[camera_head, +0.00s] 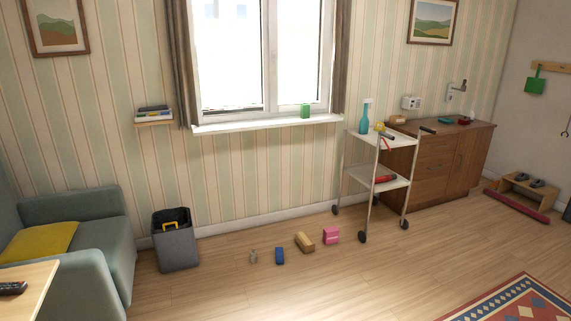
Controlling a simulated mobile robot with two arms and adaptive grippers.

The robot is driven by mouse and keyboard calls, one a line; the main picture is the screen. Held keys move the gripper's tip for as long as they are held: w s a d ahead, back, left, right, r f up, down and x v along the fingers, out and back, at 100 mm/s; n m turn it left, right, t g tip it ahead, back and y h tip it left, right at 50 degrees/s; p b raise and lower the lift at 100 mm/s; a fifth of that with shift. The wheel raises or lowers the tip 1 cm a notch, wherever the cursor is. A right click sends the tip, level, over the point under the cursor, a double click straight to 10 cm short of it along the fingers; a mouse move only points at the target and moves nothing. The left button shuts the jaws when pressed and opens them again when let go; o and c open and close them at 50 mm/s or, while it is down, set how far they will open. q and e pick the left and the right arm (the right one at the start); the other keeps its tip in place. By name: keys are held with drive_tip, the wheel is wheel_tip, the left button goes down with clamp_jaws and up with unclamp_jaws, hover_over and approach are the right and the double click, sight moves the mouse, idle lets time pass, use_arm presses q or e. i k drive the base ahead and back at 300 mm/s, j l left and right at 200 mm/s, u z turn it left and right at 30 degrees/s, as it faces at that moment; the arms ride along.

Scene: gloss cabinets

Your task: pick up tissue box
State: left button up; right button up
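Neither of my grippers is in view. I cannot tell for sure which thing is the tissue box, as the items are small. A pink box (331,237) with a lighter band sits on the wooden floor below the window. A tan block-like item (304,242) lies just left of it on the floor. A small green box-like item (305,111) stands on the right part of the window sill (270,124). Nothing of mine touches any of them.
A blue item (279,256) and a small grey item (253,257) are also on the floor. A grey bin (177,249) and green sofa (90,230) stand left. A wheeled cart (378,181) and brown cabinet (437,165) stand right. The front floor is clear.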

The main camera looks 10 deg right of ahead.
sight(331, 236)
drive_tip(key=i+l+z, duration=0.45)
drive_tip(key=i, duration=0.85)
drive_tip(key=i+j+z, duration=0.25)
drive_tip(key=i+z, duration=0.25)
drive_tip(key=i, duration=0.8)
